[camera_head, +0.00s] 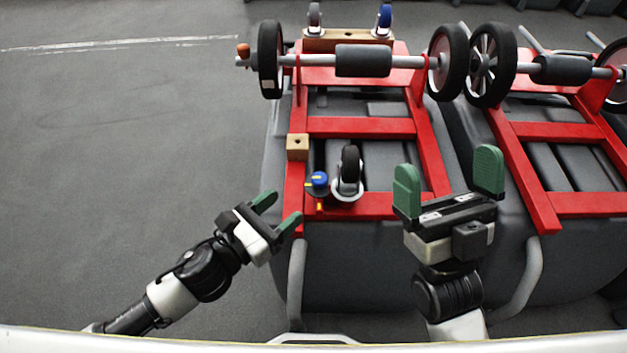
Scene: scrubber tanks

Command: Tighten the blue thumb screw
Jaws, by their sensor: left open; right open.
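The blue thumb screw (319,180) sits on the red frame (375,206) near its front left corner, with a small yellow mark at its side and an orange bit below it. My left gripper (278,210) is open and empty, in front and to the left of the screw, apart from it. My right gripper (448,180) is open and empty, fingers pointing away from me, over the front right of the same frame. Whether the screw is loose or tight cannot be told.
A caster wheel (348,172) stands just right of the screw. A wooden block (297,147) is behind it on the frame. An axle with black wheels (363,60) lies across the back. A second red frame (575,131) is at the right. The floor at left is clear.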

